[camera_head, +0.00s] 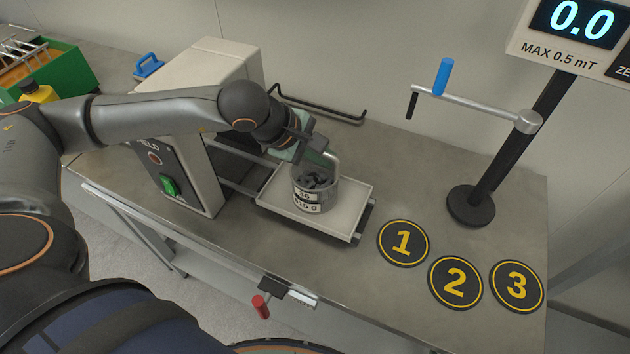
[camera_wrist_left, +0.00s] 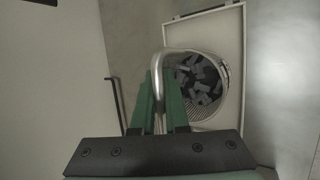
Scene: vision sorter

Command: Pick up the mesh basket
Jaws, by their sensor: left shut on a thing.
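The mesh basket (camera_head: 316,190) is a small round metal basket with a white label, filled with dark grey pieces. It stands on the white tray (camera_head: 345,211) that sticks out from the machine. In the left wrist view the basket (camera_wrist_left: 222,88) and its bent metal handle (camera_wrist_left: 157,66) show. My left gripper (camera_head: 322,153) has green fingers, seen also in the left wrist view (camera_wrist_left: 159,100). It is shut on the basket's handle, above the basket's back edge. I cannot see a gap under the basket. My right gripper is not in view.
The white machine (camera_head: 205,130) with a green switch stands left of the tray. Numbered round pads 1 (camera_head: 402,243), 2 (camera_head: 455,282) and 3 (camera_head: 517,286) lie at the right. A black post (camera_head: 500,160) with a blue-handled arm rises behind them. A green bin (camera_head: 60,70) is far left.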

